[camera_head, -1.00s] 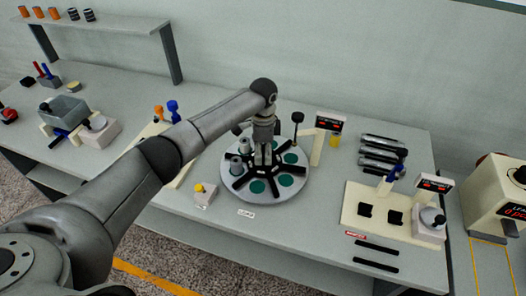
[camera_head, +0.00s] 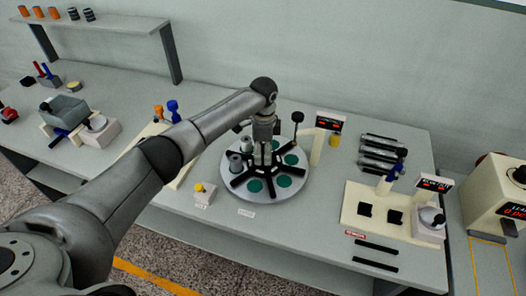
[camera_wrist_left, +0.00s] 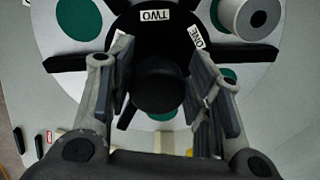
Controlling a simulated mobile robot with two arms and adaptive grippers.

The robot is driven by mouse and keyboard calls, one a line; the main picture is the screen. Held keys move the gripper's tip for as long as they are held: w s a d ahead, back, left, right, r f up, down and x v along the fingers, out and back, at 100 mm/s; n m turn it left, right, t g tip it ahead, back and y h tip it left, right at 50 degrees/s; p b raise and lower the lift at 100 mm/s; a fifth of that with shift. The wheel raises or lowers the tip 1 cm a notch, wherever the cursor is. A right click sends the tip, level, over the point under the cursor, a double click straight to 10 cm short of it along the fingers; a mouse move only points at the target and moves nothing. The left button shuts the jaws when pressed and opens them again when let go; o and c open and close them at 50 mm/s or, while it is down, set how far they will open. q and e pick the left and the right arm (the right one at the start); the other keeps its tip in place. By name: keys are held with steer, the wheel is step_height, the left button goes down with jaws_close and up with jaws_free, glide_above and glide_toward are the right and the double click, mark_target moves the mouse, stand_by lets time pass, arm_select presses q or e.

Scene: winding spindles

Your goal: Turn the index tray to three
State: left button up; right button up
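The index tray (camera_head: 222,172) is a round pale disc on the table, with black spokes, green pads and a central hub. My left gripper (camera_head: 264,160) points straight down over the hub. In the left wrist view its fingers are on both sides of a black knob (camera_wrist_left: 160,88) and appear closed on it, though the contact is partly hidden. White labels reading TWO (camera_wrist_left: 152,15) and ONE (camera_wrist_left: 196,37) show beside the knob. No THREE label is visible. My right gripper is out of view.
A white box with a yellow button (camera_head: 203,195) and a small label plate (camera_head: 246,212) lie in front of the tray. A display on a post (camera_head: 330,123) stands behind right. A cream station (camera_head: 385,222) is farther right.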

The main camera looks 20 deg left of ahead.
arm_select(q)
steer(key=shift+o, duration=0.7)
steer(key=shift+f, duration=0.1)
step_height(320, 180, up, 12)
steer(key=shift+s, duration=0.1)
stand_by(0.3)
